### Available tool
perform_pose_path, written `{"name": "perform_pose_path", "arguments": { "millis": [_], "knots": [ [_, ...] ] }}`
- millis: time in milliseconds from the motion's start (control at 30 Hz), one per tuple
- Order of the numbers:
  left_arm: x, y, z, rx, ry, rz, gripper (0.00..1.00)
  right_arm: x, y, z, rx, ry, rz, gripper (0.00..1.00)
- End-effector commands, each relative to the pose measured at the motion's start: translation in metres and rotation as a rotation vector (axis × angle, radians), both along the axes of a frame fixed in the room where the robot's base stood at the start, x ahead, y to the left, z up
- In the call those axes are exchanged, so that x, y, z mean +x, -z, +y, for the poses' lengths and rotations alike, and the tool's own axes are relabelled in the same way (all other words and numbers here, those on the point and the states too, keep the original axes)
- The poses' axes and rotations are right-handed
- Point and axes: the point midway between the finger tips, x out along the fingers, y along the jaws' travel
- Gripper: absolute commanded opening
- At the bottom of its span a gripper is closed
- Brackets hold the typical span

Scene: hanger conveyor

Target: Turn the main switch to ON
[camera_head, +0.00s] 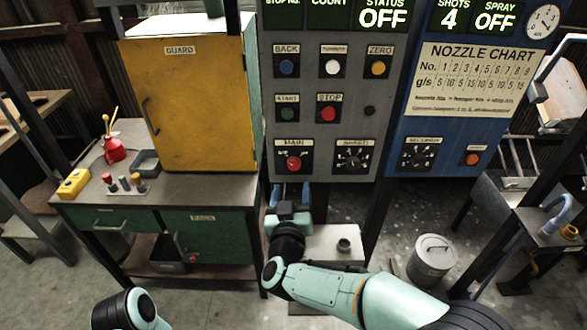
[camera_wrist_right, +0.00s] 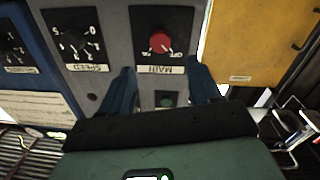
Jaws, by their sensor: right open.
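The main switch (camera_head: 293,163) is a red rotary knob on a black plate labelled MAIN, low on the grey control panel. In the right wrist view the red knob (camera_wrist_right: 161,42) appears upside down, with its plate just beyond the fingertips. My right gripper (camera_head: 290,188) is just below the switch in the head view. In the right wrist view its two blue fingers (camera_wrist_right: 161,70) are apart, with nothing held between them. The knob's exact setting is too small to read. My left gripper is out of view; only part of that arm shows at the bottom left.
The STATUS display (camera_head: 382,18) reads OFF. The SPEED dial (camera_wrist_right: 75,38) is beside the main switch, with START (camera_head: 287,113) and STOP (camera_head: 328,113) buttons above. A yellow guard box (camera_head: 190,100) stands left. A blue panel (camera_head: 480,80) adjoins at right.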

Motion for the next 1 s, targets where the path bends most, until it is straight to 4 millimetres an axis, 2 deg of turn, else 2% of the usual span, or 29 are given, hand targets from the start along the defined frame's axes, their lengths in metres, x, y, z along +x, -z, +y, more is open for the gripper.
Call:
{"name": "perform_pose_path", "arguments": {
  "millis": [33,200,400,600,833,867,1000],
  "knots": [
    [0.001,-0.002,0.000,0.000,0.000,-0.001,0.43,0.012,0.000,-0.001,-0.001,0.003,-0.001,0.63],
    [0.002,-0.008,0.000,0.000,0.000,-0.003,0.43,0.048,0.000,-0.003,-0.001,0.000,0.001,0.63],
    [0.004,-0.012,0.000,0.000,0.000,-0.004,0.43,0.077,0.000,-0.004,-0.001,-0.001,0.001,0.63],
    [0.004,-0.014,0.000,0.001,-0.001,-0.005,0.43,0.087,0.001,-0.004,-0.001,-0.002,0.002,0.63],
    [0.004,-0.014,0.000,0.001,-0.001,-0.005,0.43,0.087,0.001,-0.004,-0.001,-0.003,0.003,0.63],
    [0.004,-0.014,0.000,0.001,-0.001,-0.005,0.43,0.087,0.001,-0.004,0.000,-0.003,0.003,0.59],
    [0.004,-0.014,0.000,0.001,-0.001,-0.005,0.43,0.087,0.001,-0.004,0.000,-0.003,0.002,0.14]
  ]
}}
